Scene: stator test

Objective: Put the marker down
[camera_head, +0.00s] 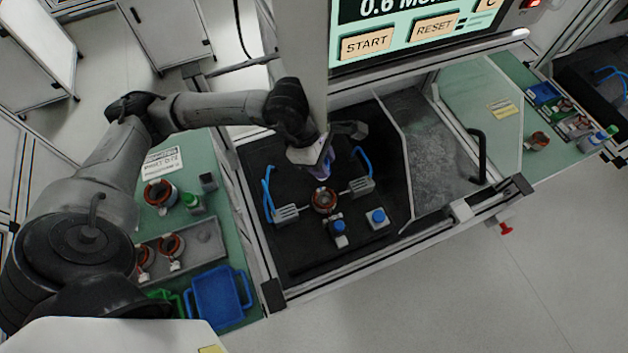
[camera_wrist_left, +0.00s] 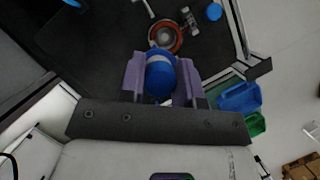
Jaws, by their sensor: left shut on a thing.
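My left gripper (camera_head: 322,170) is inside the open test station, above its black floor. In the left wrist view its purple fingers (camera_wrist_left: 160,80) are shut on the marker (camera_wrist_left: 160,76), which shows as a rounded blue top with a pale band. In the head view the marker is mostly hidden by the gripper. A stator with a copper-red ring (camera_head: 324,201) sits on the station floor just below the gripper; it also shows in the left wrist view (camera_wrist_left: 166,37), beyond the fingertips. My right gripper is not in view.
Two clamps (camera_head: 286,213) (camera_head: 361,187) with blue hoses flank the stator, and blue buttons (camera_head: 377,216) are in front. The left green table holds stators (camera_head: 159,193), a green-capped bottle (camera_head: 192,202), a grey tray (camera_head: 207,238) and a blue bin (camera_head: 218,297). A transparent door (camera_head: 440,150) stands right.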

